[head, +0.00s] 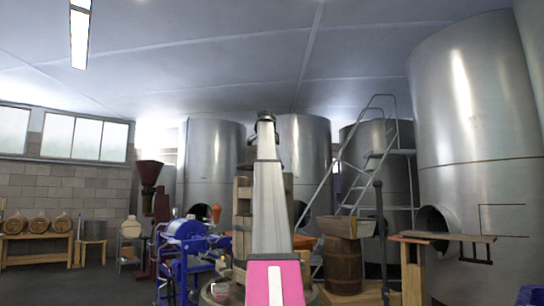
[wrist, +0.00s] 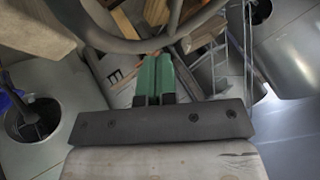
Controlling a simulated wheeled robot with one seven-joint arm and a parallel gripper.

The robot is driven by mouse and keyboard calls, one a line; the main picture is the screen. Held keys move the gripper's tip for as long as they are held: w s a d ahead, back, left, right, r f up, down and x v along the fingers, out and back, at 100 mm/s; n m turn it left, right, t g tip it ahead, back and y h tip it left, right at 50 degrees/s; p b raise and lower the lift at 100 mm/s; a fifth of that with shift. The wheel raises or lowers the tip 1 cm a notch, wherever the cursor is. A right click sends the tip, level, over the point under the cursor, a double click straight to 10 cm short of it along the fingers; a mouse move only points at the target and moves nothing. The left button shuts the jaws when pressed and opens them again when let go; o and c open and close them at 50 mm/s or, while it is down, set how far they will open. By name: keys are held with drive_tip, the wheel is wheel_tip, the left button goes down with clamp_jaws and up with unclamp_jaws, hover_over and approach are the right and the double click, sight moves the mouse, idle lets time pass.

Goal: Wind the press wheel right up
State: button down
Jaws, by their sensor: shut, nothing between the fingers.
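A dark grey curved rim with a spoke, which looks like the press wheel (wrist: 122,45), crosses the top of the wrist view; much of it lies outside the frame. My gripper (wrist: 156,62) has green fingers, closed together and empty. The fingertips appear just below the rim in the picture; I cannot tell whether they touch it. In the head view my own arm stands in the middle and hides the wheel and my gripper. A slatted wooden press (head: 242,215) shows partly behind the arm.
A blue machine (head: 184,240) stands left of the arm. A wooden barrel (head: 343,265) with a wooden trough on top, a dark upright post (head: 381,240) and a wooden bench (head: 412,275) stand to the right. Steel tanks (head: 480,120) and a metal stair (head: 345,165) are behind.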

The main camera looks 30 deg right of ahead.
drive_tip(key=x, duration=0.8)
drive_tip(key=shift+w+d+f, duration=0.15)
drive_tip(key=shift+w+f, duration=0.05)
drive_tip(key=shift+f, duration=0.1)
drive_tip(key=shift+w+d, duration=0.35)
drive_tip(key=shift+w, duration=0.05)
